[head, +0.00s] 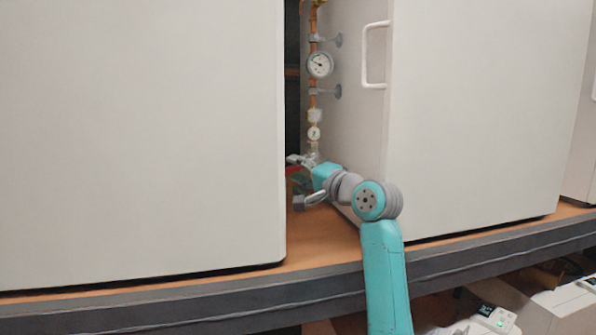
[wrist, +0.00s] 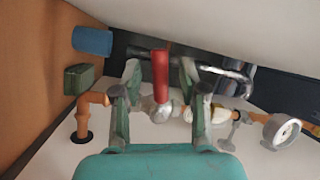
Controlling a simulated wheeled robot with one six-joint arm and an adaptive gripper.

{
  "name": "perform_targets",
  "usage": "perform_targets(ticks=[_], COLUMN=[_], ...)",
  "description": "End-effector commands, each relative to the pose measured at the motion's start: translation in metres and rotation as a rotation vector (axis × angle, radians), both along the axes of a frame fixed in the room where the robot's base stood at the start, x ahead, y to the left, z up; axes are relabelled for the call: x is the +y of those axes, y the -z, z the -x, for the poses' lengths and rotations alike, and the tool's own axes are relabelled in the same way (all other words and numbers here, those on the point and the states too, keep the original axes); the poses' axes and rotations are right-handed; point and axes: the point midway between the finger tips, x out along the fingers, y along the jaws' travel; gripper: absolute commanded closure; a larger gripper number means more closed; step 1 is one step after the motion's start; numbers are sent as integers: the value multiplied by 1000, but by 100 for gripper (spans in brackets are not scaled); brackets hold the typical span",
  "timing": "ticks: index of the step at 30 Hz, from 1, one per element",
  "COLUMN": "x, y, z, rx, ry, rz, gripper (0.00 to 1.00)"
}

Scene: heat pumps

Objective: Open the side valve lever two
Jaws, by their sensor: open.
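A red valve lever (wrist: 160,76) stands out from a silver valve body (wrist: 158,109) on the copper pipe in the wrist view. My gripper (wrist: 158,70) is open, with one finger on each side of the lever. A gap shows between each finger and the lever. In the head view my gripper (head: 300,180) reaches into the gap between two white cabinets, low by the pipe. A small bit of red shows between its fingers there; the rest of the valve is mostly hidden.
White cabinets (head: 140,130) and (head: 480,110) stand close on both sides of my arm. The right one has a handle (head: 374,55). A pressure gauge (head: 320,65) sits higher on the pipe.

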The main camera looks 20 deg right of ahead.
Motion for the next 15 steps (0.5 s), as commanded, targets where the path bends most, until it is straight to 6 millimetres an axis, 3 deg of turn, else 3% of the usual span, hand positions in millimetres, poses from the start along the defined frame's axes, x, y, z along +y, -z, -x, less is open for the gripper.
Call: perform_targets(ticks=[15], x=[-29], y=[6], z=[60], rx=[0], ry=[1], rz=[1], gripper=[58])
